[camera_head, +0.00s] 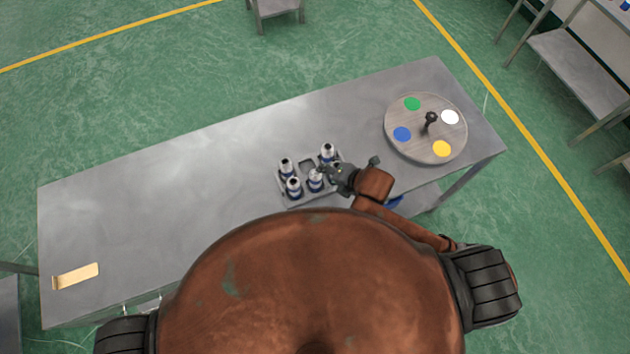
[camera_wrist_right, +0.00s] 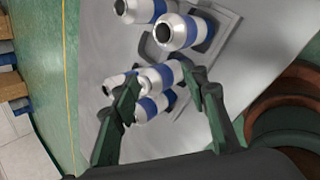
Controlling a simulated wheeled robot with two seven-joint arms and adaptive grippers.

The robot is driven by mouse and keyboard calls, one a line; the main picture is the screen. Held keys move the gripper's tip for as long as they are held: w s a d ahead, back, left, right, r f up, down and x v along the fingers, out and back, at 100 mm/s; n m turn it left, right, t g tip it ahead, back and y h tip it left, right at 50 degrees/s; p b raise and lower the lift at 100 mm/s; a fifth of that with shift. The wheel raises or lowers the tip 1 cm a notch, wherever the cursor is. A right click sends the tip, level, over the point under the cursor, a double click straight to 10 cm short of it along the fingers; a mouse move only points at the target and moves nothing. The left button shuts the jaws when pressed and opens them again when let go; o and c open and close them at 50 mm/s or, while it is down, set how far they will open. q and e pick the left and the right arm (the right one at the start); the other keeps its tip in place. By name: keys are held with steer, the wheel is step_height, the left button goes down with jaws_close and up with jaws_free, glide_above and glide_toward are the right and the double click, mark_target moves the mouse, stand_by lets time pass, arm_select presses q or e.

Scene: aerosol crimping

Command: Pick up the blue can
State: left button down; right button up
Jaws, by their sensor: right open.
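Several silver cans with blue bands stand in a grey tray (camera_head: 306,166) on the metal table. One blue-banded can (camera_head: 315,179) stands at the tray's front, next to my right gripper (camera_head: 331,174). In the right wrist view, my right gripper (camera_wrist_right: 159,80) is open, its two dark fingers on either side of a blue-banded can (camera_wrist_right: 160,77). I cannot tell whether the fingers touch it. Other blue-banded cans (camera_wrist_right: 182,32) stand close by, and the left finger partly hides one. My left gripper is not in view.
A round turntable (camera_head: 424,153) with green, white, blue and yellow discs and a dark central knob stands at the table's right end. A gold-coloured plate (camera_head: 76,276) lies at the far left. The table (camera_head: 180,210) between plate and tray is clear.

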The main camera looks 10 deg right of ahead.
mark_target(315, 179)
steer(key=n, duration=0.2)
steer(key=a+n, duration=0.1)
steer(key=n, duration=0.1)
steer(key=a+n, duration=0.1)
steer(key=n, duration=0.1)
steer(key=shift+r, duration=0.2)
steer(key=n, duration=0.3)
steer(key=shift+s+a+g, duration=0.1)
steer(key=shift+a+g, duration=0.05)
steer(key=shift+g, duration=0.15)
steer(key=n, duration=0.3)
steer(key=shift+s+f+n, duration=0.1)
steer(key=shift+f+n, duration=0.2)
steer(key=shift+n, duration=0.1)
steer(key=shift+w+a+f+n+p, duration=0.3)
steer(key=shift+w+f, duration=0.2)
steer(key=shift+f, duration=0.65)
steer(key=shift+w+a+f+n+p, duration=0.15)
steer(key=shift+w+a+f+n, duration=0.3)
steer(key=shift+f, duration=0.75)
steer(key=shift+w+a+f+n+p, duration=0.25)
steer(key=shift+w+f, duration=0.35)
steer(key=shift+f, duration=0.55)
steer(key=shift+c, duration=0.7)
steer(key=c, duration=0.9)
steer(key=shift+r, duration=0.1)
